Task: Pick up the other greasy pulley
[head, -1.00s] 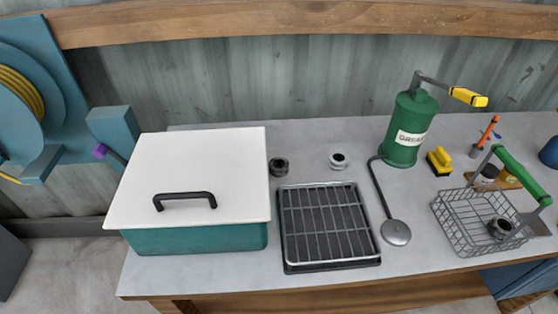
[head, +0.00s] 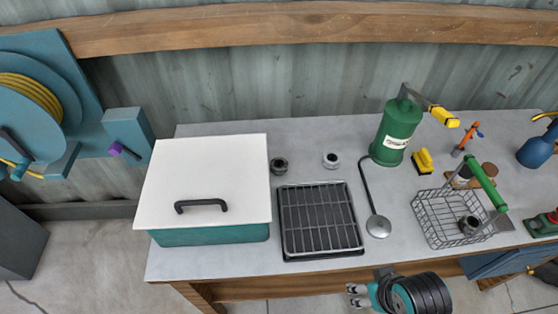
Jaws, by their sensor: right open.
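A dark pulley (head: 279,165) sits on the bench between the lidded box and the grease pump, just behind the drain rack. A paler, cleaner-looking pulley (head: 331,160) sits to its right. Another dark pulley (head: 469,225) lies in the wire basket (head: 432,239), which has a green handle (head: 484,182). My right gripper (head: 355,295) is open and empty at the bottom of the head view, in front of the bench edge and apart from all the pulleys. My left gripper is out of view.
A teal box with a white lid (head: 170,180) stands at left. The drain rack (head: 318,221) lies in the middle. A green grease pump (head: 396,130), its hose and round end (head: 378,226), and a yellow brush (head: 424,161) are right of it. A hose reel (head: 75,85) hangs left.

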